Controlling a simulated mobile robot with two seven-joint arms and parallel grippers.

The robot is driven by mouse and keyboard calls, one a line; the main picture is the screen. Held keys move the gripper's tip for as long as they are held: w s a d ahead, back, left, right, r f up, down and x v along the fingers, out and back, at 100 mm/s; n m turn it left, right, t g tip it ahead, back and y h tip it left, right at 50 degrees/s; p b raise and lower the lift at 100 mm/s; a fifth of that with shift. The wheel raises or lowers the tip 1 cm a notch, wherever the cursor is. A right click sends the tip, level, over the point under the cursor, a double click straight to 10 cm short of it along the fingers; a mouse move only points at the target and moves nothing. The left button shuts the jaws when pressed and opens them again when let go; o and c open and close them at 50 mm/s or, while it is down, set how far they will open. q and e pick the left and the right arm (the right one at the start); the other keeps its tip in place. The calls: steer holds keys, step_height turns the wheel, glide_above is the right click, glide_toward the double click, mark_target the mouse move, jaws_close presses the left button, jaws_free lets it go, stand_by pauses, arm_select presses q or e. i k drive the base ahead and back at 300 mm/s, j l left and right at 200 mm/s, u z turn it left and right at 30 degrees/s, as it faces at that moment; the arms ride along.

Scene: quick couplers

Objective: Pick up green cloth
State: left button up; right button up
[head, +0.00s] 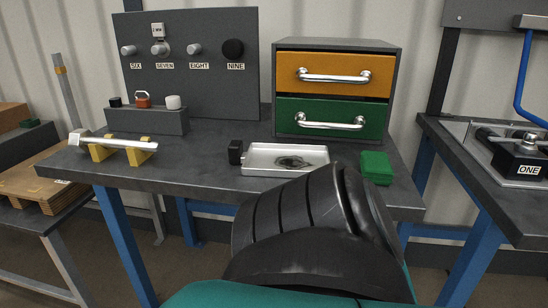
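The green cloth (376,168) is a small folded, block-like bundle. It lies on the dark grey workbench (210,165) near its right front edge, just right of a shallow metal tray. Neither gripper shows in the head view. A large black and teal part, which looks like my own arm, fills the lower middle, close below and left of the cloth.
The metal tray (258,160) holds a dark item, with a small black block (235,152) beside it. A cabinet (345,45) with orange and green drawers stands behind. A labelled panel (190,85) stands at the back.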

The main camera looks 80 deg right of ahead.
mark_target(376, 166)
steer(key=k+l+z, duration=0.1)
steer(key=z, duration=2.4)
steer(key=i, duration=0.05)
